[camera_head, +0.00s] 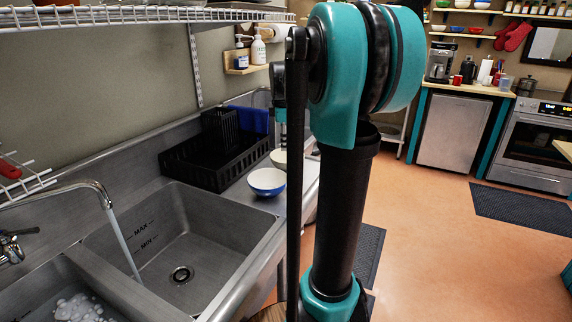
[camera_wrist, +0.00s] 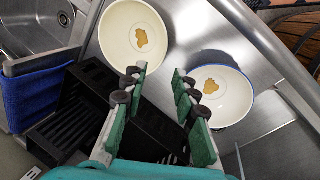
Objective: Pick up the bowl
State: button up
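A white bowl with a blue outside (camera_head: 267,183) stands on the steel drainboard beside the sink in the head view. A cream bowl (camera_head: 279,158) stands just behind it, partly hidden by my arm. In the wrist view, the cream bowl (camera_wrist: 118,40) is at the upper middle and the blue-rimmed bowl (camera_wrist: 230,104) is at the right; both have a brownish food stain inside. My gripper (camera_wrist: 158,84) is open and empty, its fingers apart, pointing towards the space between the bowls. My arm largely hides the gripper in the head view.
A black dish rack (camera_head: 205,163) stands left of the bowls, with a blue cloth (camera_head: 254,119) at its back. The sink basin (camera_head: 150,235) has a running tap (camera_head: 95,190). A wire shelf (camera_head: 140,14) hangs above. Open floor (camera_head: 430,240) lies to the right.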

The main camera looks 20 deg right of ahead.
send_over(287, 164)
notch_tip(287, 164, down, 6)
jog(key=shift+s+a+x, duration=0.1)
jog(key=shift+s+x, duration=0.1)
jog(key=shift+x, duration=0.65)
jog(key=shift+s+a+x, duration=0.1)
jog(key=shift+s+x, duration=0.05)
jog(key=shift+x, duration=0.65)
jog(key=shift+s+a+x, duration=0.1)
jog(key=shift+s+x, duration=0.1)
jog(key=shift+x, duration=0.65)
jog(key=shift+f, duration=0.15)
grip_shut()
